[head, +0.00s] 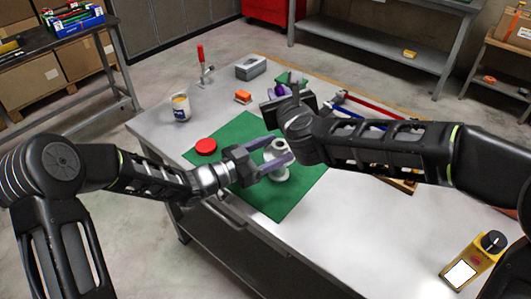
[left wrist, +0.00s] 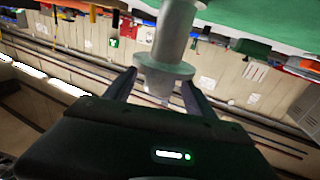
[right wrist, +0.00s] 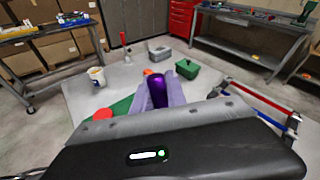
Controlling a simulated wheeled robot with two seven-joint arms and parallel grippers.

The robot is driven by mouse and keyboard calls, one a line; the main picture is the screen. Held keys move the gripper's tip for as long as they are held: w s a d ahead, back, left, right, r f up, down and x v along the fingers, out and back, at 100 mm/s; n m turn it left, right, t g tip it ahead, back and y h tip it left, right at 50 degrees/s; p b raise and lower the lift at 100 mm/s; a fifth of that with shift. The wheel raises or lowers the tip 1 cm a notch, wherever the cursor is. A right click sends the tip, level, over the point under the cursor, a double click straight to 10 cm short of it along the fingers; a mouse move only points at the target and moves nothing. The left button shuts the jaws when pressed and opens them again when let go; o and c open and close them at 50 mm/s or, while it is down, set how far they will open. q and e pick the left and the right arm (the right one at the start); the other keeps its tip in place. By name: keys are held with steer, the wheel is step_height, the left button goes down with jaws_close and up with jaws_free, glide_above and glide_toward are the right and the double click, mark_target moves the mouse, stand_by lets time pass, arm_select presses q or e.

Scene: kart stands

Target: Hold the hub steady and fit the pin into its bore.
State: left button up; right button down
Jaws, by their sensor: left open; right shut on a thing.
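The pale grey hub (head: 279,158), a flanged upright spool, stands on the green mat (head: 230,135). In the left wrist view the hub (left wrist: 172,40) shows its stem and a wide collar. My left gripper (head: 283,149) is open, with one finger on each side of the hub; I cannot tell whether either touches it. My right gripper (head: 276,92) is shut on the purple pin (right wrist: 158,92), held above the table beyond the hub. The pin's lower end and the hub's bore are hidden.
A red lid (head: 205,146) lies on the mat. A white tin (head: 181,107), a red toggle clamp (head: 204,66), a grey box (head: 250,67) and an orange block (head: 243,97) stand behind. A yellow meter (head: 471,262) lies at the near right.

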arm_select(q)
jaws_close()
stand_by(0.8)
